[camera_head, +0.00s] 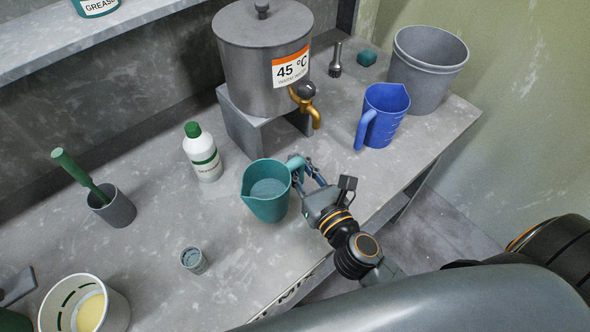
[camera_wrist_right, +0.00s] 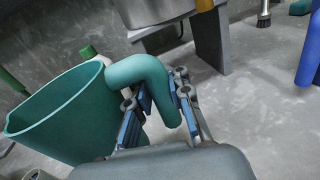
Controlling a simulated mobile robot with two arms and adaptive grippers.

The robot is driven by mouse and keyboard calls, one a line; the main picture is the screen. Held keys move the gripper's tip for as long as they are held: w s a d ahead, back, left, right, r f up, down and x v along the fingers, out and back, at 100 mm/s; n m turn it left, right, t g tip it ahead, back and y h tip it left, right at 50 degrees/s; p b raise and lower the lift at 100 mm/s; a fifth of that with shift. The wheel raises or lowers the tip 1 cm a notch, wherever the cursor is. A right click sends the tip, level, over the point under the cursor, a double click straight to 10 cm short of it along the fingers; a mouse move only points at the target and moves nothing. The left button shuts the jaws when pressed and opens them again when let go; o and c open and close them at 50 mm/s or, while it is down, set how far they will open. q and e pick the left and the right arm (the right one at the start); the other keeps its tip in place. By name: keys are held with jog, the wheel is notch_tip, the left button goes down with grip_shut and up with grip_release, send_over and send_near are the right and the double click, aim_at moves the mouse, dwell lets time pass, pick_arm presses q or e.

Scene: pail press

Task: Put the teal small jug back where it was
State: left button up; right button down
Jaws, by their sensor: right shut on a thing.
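The teal small jug (camera_head: 266,203) is near the middle of the bench in the head view, with its handle toward the right. My right gripper (camera_head: 303,175) is shut on that handle. In the right wrist view the jug (camera_wrist_right: 62,118) fills the left side, and its handle sits between the fingers of my right gripper (camera_wrist_right: 160,110). The jug looks upright or slightly tilted; whether its base touches the bench I cannot tell. My left gripper does not show.
A grey urn (camera_head: 262,60) with a brass tap stands on a block (camera_head: 262,135) behind the jug. A blue jug (camera_head: 383,115) and grey bucket (camera_head: 427,68) stand right. A bottle (camera_head: 203,155), small cup (camera_head: 194,261), grey holder (camera_head: 114,208) and white pail (camera_head: 84,305) are left.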

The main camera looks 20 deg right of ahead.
jog(key=w+f+b, duration=0.1)
jog(key=f, duration=0.1)
jog(key=w+f+b, duration=0.1)
jog(key=f, duration=0.1)
jog(key=f+b, duration=0.1)
jog(key=f, duration=0.1)
jog(key=shift+w+d+f, duration=0.3)
jog(key=shift+w, duration=0.1)
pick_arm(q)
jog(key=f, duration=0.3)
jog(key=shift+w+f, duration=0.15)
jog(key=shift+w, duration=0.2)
pick_arm(e)
jog(key=shift+r, duration=0.1)
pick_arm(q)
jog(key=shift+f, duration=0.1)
pick_arm(e)
jog(key=c, duration=1.2)
grip_release()
